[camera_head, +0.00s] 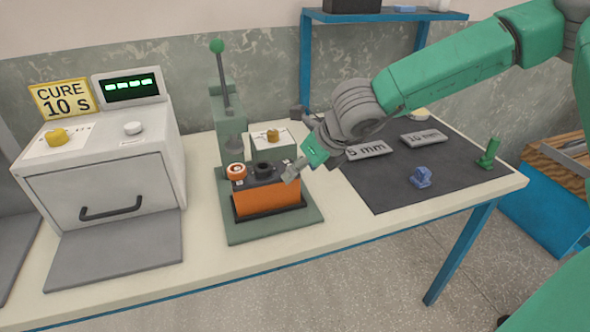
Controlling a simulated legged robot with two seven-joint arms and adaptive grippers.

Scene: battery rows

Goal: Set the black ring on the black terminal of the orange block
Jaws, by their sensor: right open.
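The orange block (266,200) sits in a dark tray on a green base plate on the bench. On its top left is an orange-red ring-like part (236,170) with a pale centre. To the right of that, a round black ring-like part (263,169) stands on the block's dark top; I cannot tell ring from terminal there. My right gripper (295,143) is open, above and right of the block, with one fingertip close to the block's right top corner. Nothing shows between its fingers. My left gripper is not in view.
A green lever press (229,120) stands behind the block. A white curing oven (105,170) is at left. A dark mat (400,190) at right holds grey labelled pieces (424,138), a blue part (421,177) and a green part (489,153). The bench front is clear.

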